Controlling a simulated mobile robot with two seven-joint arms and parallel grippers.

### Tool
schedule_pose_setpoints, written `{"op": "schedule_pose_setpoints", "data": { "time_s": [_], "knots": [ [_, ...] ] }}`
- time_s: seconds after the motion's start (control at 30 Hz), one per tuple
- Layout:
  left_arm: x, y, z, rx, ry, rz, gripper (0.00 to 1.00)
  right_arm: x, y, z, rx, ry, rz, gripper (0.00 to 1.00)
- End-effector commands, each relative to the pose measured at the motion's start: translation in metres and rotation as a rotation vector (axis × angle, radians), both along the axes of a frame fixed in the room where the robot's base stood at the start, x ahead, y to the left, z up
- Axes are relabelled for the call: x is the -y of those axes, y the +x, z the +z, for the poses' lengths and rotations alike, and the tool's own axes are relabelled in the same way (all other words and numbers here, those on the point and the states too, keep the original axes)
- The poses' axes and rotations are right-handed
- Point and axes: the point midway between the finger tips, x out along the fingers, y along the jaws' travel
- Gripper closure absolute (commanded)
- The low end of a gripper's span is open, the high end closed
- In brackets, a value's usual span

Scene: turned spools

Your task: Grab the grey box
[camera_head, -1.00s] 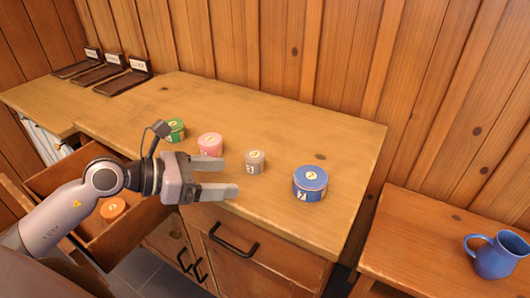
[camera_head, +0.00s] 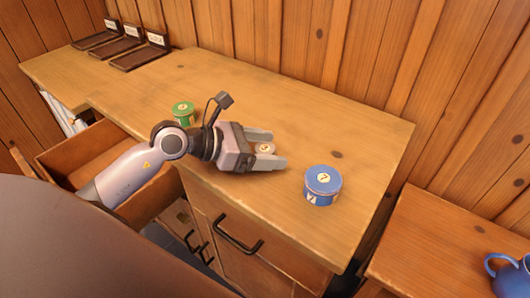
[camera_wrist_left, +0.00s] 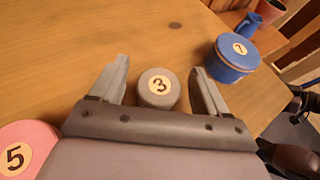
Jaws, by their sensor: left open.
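The grey box (camera_wrist_left: 158,82) is a small round tin with a "3" label on its lid. In the head view the grey box (camera_head: 265,148) shows only in part between the fingers of my left gripper (camera_head: 268,150). In the left wrist view my left gripper (camera_wrist_left: 158,85) is open, with one finger on each side of the box and a gap visible on both sides. The box stands on the wooden counter (camera_head: 300,110).
A blue round box (camera_head: 323,186) stands right of the gripper, close to one finger. A green box (camera_head: 183,112) is behind the arm. A pink box (camera_wrist_left: 22,150) sits at the left in the wrist view. A blue jug (camera_head: 510,275) stands on the lower right table.

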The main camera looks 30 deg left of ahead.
Motion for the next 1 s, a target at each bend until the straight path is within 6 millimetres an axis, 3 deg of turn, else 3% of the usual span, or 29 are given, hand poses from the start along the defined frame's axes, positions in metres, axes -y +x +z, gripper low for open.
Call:
{"op": "schedule_pose_setpoints", "data": {
  "time_s": [0.13,0.4,0.57,1.0],
  "knots": [
    [0.0090,0.0097,-0.0051,0.001,-0.001,0.000,0.24,0.0007,0.0018,0.0020,0.004,-0.002,-0.001,0.57],
    [0.0106,0.0110,-0.0068,0.000,0.001,0.000,0.24,0.0013,0.0032,0.0025,0.008,-0.003,-0.001,0.57],
    [0.0104,0.0108,-0.0069,0.000,0.001,0.000,0.76,0.0018,0.0031,0.0025,0.007,-0.005,0.000,0.57],
    [0.0103,0.0109,-0.0040,0.001,0.001,0.000,0.80,0.0035,0.0031,0.0030,0.007,-0.012,0.004,0.57]
  ]
}}
